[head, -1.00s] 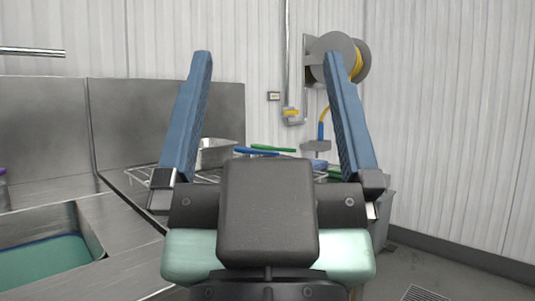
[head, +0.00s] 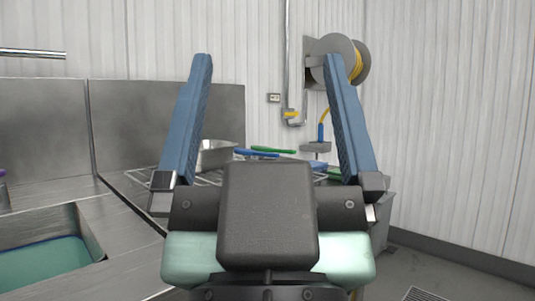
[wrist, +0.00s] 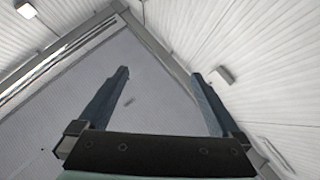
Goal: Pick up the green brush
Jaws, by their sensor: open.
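A green brush handle (head: 272,150) shows in the head view on the wire rack at the back, with a blue handle (head: 257,154) lying just in front of it. More green (head: 335,171) shows low at the right, partly hidden by my right finger, so I cannot tell what it belongs to. My gripper (head: 268,58) is open and empty, its two blue fingers raised and wide apart, nearer the camera than the rack. The gripper body hides part of the rack. In the wrist view my gripper (wrist: 159,73) is also open, with no brush between the fingers.
A metal pan (head: 217,155) stands on the rack. A steel sink (head: 50,224) with teal inside is at the left, with a steel backsplash (head: 165,118). A hose reel (head: 338,58) hangs on the wall.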

